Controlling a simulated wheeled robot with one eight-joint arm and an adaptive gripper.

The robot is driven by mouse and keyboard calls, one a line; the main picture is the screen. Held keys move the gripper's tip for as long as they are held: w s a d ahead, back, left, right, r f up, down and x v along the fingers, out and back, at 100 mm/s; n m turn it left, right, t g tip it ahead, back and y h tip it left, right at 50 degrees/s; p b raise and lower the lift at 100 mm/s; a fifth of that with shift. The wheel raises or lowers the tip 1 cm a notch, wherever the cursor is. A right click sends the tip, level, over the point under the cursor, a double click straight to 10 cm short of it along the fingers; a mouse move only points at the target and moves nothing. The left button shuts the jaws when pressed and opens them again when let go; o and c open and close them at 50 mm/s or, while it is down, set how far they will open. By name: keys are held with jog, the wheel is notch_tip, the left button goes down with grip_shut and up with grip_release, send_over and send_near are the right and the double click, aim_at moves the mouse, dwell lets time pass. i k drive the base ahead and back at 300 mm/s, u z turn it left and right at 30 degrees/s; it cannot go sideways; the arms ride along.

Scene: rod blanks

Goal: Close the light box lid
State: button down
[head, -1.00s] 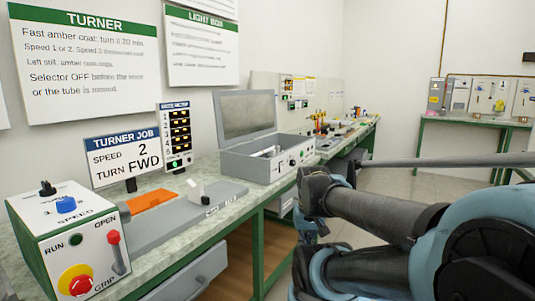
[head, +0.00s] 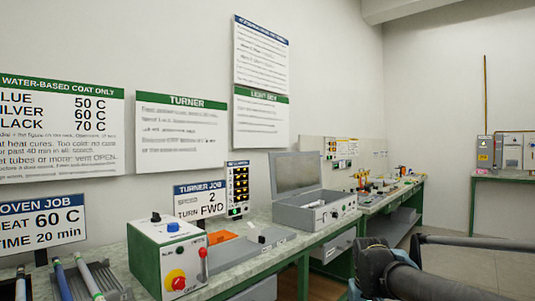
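The light box (head: 318,217) is a grey case on the bench, right of the turner. Its lid (head: 296,173) stands open, tilted up at the back near the wall. Something white lies inside the box, too small to make out. Dark knobs show on its front. My arm (head: 400,275) shows at the lower right, in front of the bench and apart from the box. My gripper is not in view.
The turner (head: 168,258), with a red lever and red button, stands left of the box. A rack with rods (head: 75,280) is at the lower left. The bench (head: 285,248) continues right with more equipment. Open floor (head: 470,258) lies at the right.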

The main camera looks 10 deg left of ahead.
aim_at(292, 173)
jog(key=u, duration=0.1)
jog(key=k, duration=0.3)
jog(key=z, duration=0.6)
jog(key=i, duration=1.55)
jog(key=u, duration=0.5)
